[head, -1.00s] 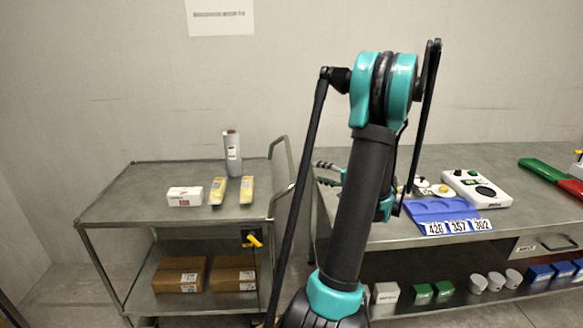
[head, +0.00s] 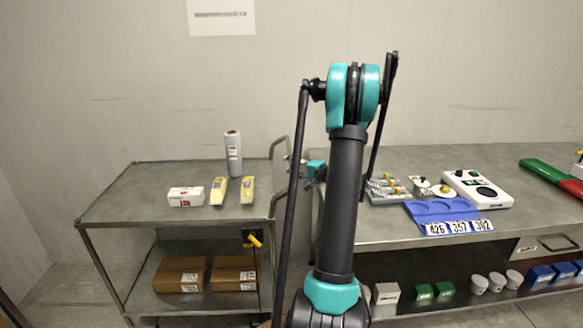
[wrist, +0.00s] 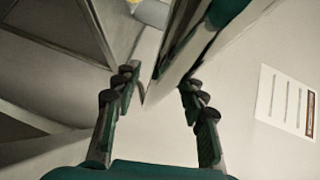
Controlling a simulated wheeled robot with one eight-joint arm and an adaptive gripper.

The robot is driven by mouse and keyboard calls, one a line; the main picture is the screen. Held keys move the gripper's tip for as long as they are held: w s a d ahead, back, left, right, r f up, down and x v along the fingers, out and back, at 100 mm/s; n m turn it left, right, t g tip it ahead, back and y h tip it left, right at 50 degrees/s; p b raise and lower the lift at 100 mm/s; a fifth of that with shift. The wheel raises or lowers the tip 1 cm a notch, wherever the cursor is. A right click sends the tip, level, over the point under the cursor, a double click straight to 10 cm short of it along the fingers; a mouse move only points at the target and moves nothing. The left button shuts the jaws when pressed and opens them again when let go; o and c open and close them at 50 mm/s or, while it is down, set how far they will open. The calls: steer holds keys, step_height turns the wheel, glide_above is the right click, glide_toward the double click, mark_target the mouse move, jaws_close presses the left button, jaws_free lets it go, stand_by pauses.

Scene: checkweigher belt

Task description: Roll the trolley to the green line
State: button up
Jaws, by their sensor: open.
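The trolley (head: 130,195) is a grey metal two-shelf cart at the left against the wall. Its tubular push handle (head: 273,165) rises at its right end, partly behind my arm. A yellow lever on a dark plate (head: 254,240) hangs below the top shelf. My gripper (wrist: 158,88) is open in the wrist view, fingers apart. A grey edge shows beyond them; I cannot tell what it belongs to. In the head view my teal wrist part is near the handle, the fingers mostly hidden. No green line is visible on the floor.
The trolley carries a white box (head: 185,196), two yellow packs, an upright roll (head: 233,153) and, below, two cardboard boxes (head: 181,275). A workbench (head: 380,228) with a blue tray (head: 440,209) and a scale (head: 478,188) stands close at its right. Floor shows at the left.

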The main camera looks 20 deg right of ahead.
steer(key=shift+c, duration=0.6)
jaws_close()
steer(key=shift+w+a, duration=0.2)
steer(key=shift+a, duration=0.5)
steer(key=shift+o, duration=0.6)
jaws_free()
steer(key=shift+d, duration=0.1)
